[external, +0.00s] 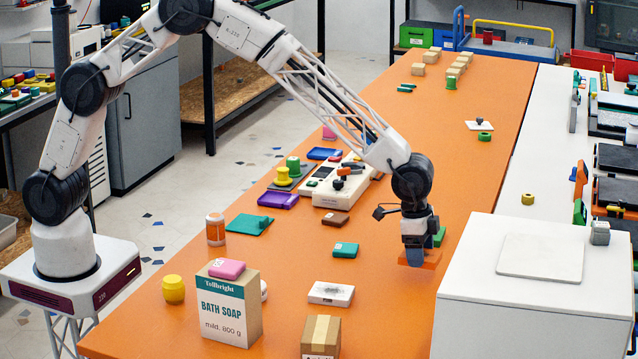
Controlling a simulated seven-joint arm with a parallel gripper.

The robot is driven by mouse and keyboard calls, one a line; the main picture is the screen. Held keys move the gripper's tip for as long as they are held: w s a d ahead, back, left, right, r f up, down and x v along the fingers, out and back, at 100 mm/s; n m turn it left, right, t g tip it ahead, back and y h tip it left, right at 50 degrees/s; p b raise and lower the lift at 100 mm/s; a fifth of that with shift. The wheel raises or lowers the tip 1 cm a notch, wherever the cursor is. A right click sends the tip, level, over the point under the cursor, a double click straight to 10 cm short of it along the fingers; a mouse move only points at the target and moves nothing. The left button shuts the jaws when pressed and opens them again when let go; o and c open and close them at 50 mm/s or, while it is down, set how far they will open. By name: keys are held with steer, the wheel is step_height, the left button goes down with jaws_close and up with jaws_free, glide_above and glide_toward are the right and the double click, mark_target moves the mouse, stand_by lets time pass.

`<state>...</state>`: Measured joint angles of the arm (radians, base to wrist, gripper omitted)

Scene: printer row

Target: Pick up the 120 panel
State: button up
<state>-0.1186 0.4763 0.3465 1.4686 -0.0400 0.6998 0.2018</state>
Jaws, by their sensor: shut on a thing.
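My gripper (415,250) is low over the right part of the orange table, left of the large white box. It is shut on an orange panel (432,259), which shows below and right of the jaws and blends with the table's colour. Blue and green parts show beside the jaws; I cannot tell what they belong to. Whether the panel touches the table is unclear. I cannot read the number 120 on any piece from here. Flat labelled pieces lie to the left: a white one (331,293), a teal one (345,250) and a maroon one (334,219).
The white box (540,285) stands close on the right. A Bath Soap carton (229,308) and a brown box (321,337) stand at the front. A white device (340,190) sits behind on the left. The orange table (470,110) is mostly clear further back.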

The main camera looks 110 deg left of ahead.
steer(key=s, duration=0.5)
steer(key=s+d, duration=0.1)
steer(key=s, duration=0.4)
steer(key=s+r, duration=0.1)
steer(key=s, duration=0.4)
steer(key=shift+s+d, duration=0.4)
